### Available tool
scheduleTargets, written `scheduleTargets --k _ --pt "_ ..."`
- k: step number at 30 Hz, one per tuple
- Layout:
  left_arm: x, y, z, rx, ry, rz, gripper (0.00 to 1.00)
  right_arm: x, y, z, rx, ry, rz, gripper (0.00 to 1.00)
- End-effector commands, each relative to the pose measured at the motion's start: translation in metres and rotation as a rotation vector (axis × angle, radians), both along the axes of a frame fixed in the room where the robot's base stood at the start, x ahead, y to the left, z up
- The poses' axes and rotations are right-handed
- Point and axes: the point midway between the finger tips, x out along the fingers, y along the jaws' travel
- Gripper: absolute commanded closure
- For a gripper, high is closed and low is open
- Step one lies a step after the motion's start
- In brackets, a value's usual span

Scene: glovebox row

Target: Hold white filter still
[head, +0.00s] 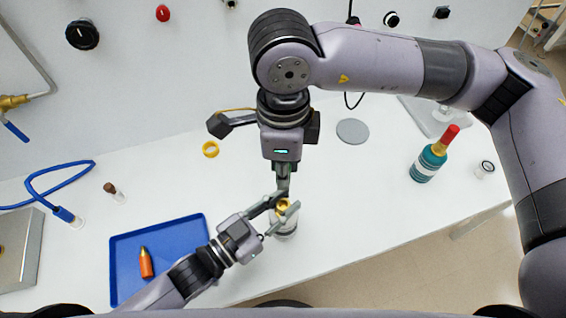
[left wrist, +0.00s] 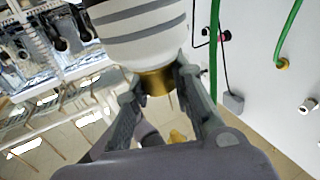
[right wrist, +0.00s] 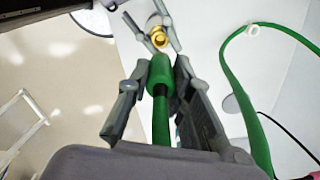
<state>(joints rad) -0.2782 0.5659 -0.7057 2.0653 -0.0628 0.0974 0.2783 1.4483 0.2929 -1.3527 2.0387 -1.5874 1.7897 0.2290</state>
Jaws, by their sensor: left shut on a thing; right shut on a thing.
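The white filter (head: 285,228) stands near the front edge of the bench in the head view, its brass neck (head: 283,206) on top. My left gripper (head: 278,212) is shut on that neck. In the left wrist view the filter (left wrist: 142,38) shows as a white body with grey bands, the brass neck (left wrist: 157,82) between the fingers. My right gripper (head: 283,190) points down just above the neck. In the right wrist view it is shut on a green hose end (right wrist: 161,78), apart from the brass neck (right wrist: 159,38) in that picture. The filter's underside is hidden.
A blue tray (head: 180,235) with an orange-and-dark piece (head: 146,262) lies to the left. A teal bottle with a red cap (head: 428,162) stands to the right. A yellow ring (head: 210,149) and a grey disc (head: 352,131) lie behind. The bench between filter and bottle is clear.

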Motion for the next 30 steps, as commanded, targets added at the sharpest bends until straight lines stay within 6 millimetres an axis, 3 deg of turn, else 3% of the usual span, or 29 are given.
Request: scheduleTargets --k 15,30 --pt "-0.001 0.000 -0.002 0.003 0.006 0.000 1.00 0.000 -0.001 -0.045 -0.001 0.001 0.000 1.00" --pt "-0.001 0.000 -0.002 0.003 0.006 0.000 1.00 0.000 0.000 -0.055 0.000 0.000 0.000 1.00"
